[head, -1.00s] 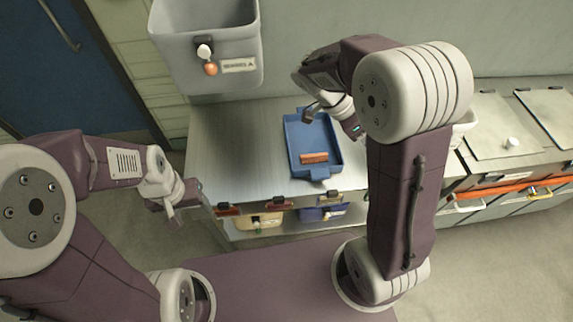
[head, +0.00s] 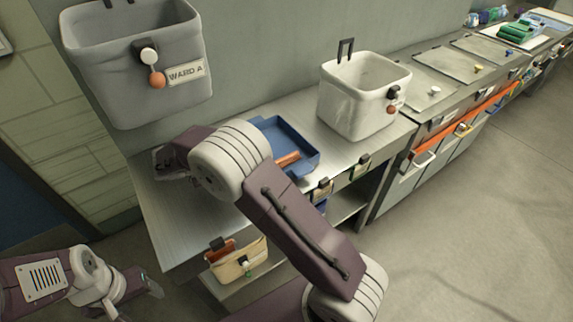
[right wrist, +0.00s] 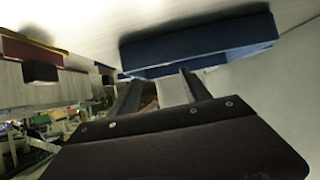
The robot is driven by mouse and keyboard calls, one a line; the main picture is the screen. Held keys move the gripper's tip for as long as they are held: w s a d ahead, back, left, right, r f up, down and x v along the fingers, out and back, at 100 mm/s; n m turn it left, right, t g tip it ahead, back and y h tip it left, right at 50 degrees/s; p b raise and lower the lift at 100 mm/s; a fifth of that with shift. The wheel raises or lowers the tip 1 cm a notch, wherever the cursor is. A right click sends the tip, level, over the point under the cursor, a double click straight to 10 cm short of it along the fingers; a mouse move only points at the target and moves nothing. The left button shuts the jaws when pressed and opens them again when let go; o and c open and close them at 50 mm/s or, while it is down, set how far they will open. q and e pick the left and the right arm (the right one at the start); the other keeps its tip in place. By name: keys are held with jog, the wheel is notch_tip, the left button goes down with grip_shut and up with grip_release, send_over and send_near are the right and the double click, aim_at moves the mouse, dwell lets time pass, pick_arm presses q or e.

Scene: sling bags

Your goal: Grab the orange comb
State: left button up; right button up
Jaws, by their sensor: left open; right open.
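The orange comb (head: 288,158) lies inside the blue tray (head: 303,138) on the metal counter, close to the tray's front side. My right arm crosses in front of the tray's left part and hides it. In the head view my right gripper is mostly hidden behind its own arm, left of the tray. The right wrist view shows my right gripper (right wrist: 160,92) with its fingers apart and nothing between them, and the tray's blue side (right wrist: 200,45) beyond them. The comb does not show there. My left gripper (head: 138,292) is open and empty at the lower left, away from the counter.
A grey bin (head: 140,70) labelled Ward A hangs on the wall at the left. A white bin (head: 362,105) stands right of the tray. Pouches such as a tan one (head: 240,262) hang below the counter's front edge. The counter's left end (head: 180,225) is clear.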

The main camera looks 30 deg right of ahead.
aim_at(289, 159)
jog(key=x, duration=0.9)
jog(key=shift+w+a+f+p, duration=0.1)
jog(key=shift+w+f+p, duration=0.1)
jog(key=shift+p, duration=0.15)
jog(key=shift+a+r, duration=0.1)
grip_shut()
